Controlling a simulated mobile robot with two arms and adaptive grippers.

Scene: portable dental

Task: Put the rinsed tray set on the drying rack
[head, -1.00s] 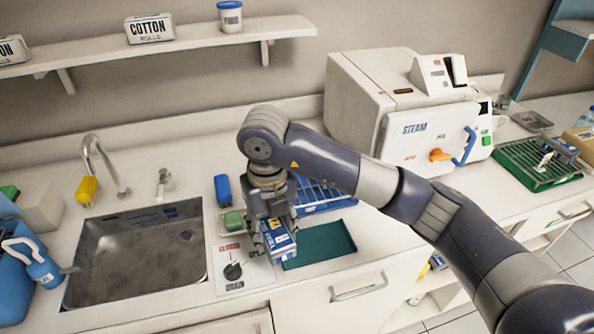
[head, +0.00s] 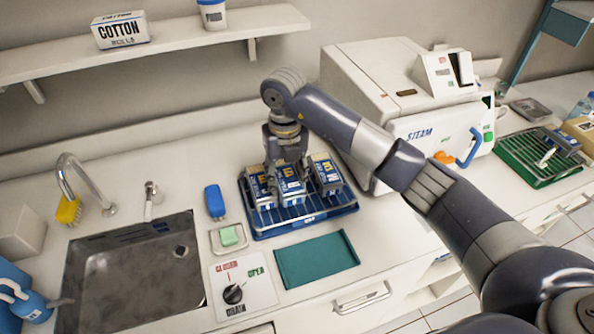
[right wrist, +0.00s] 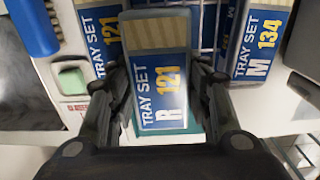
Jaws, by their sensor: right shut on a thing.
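The blue wire drying rack (head: 305,216) stands on the counter right of the sink. My right gripper (head: 287,188) is over it, shut on a blue, white and tan tray set marked R 121 (right wrist: 160,85). The fingers hold it by its two sides. Another tray set marked 121 (right wrist: 98,40) is on the left, and one marked M 134 (right wrist: 262,42) is on the right; in the head view, that right one (head: 327,174) stands in the rack. I cannot tell whether the held set touches the rack. My left gripper is not in view.
The steam steriliser (head: 400,110) stands close behind on the right.

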